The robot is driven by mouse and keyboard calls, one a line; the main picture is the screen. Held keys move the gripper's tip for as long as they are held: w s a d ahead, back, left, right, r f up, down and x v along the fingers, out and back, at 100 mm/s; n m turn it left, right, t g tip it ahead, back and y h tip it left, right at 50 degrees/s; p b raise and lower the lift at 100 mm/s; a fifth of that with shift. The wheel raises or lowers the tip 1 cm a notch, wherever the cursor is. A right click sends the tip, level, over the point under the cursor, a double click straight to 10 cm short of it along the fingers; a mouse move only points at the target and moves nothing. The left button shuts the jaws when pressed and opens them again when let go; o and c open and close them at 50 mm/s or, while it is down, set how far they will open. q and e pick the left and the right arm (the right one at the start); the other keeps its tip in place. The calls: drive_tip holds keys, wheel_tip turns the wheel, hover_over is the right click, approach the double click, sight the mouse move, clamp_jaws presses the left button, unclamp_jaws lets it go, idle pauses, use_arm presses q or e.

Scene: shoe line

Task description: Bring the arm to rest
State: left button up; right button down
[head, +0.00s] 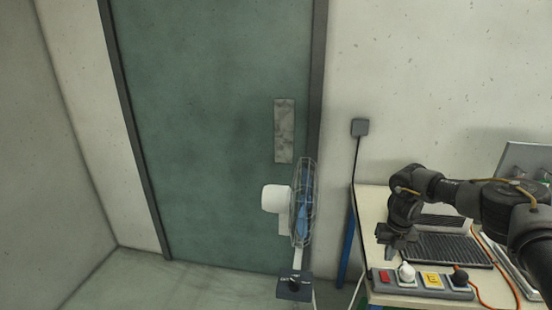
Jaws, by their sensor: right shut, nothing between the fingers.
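My right arm (480,200) comes in from the right edge, and its forearm bends down over the table. My right gripper (393,250) points down above the back of a control panel (421,293) near the table's left side. It is shut and holds nothing. I cannot tell whether its fingertips touch anything. The panel has a red button (385,278), a white knob (407,272), a yellow label plate (432,281) and a dark knob (459,277). My left gripper is not in view.
The table (372,215) also bears a dark ribbed mat or keyboard (446,250) and an orange cable (478,294). A standing fan (301,205) is left of the table, before a green door (215,120). Floor at left is clear.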

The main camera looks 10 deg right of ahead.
drive_tip(key=s+a+f+y, duration=0.1)
drive_tip(key=a+f, duration=0.4)
drive_tip(key=a, duration=0.3)
drive_tip(key=s+a+f+n+t+y, duration=0.15)
drive_tip(key=a+f, duration=0.25)
drive_tip(key=a, duration=0.4)
drive_tip(key=s+a+f+m+y, duration=0.1)
drive_tip(key=s+a+f, duration=0.1)
drive_tip(key=a+f, duration=0.45)
drive_tip(key=s+a+r+m+t+y, duration=0.25)
drive_tip(key=s+a+m, duration=0.25)
drive_tip(key=a, duration=0.6)
drive_tip(key=s+a+r+m+t+y, duration=0.15)
drive_tip(key=s+a+r+m, duration=0.35)
drive_tip(key=a, duration=0.6)
drive_tip(key=s+d+f+m+g+h, duration=0.2)
drive_tip(key=s+d+m+h, duration=0.5)
drive_tip(key=s+d+m, duration=1.55)
wheel_tip(320, 180, down, 30)
drive_tip(key=d+n+g+b, duration=0.1)
drive_tip(key=n+b, duration=0.1)
drive_tip(key=s+d+f+g+b, duration=0.1)
drive_tip(key=s+d+f, duration=0.2)
drive_tip(key=s+f, duration=1.2)
drive_tip(key=shift+s+b, duration=0.35)
drive_tip(key=shift+s, duration=0.35)
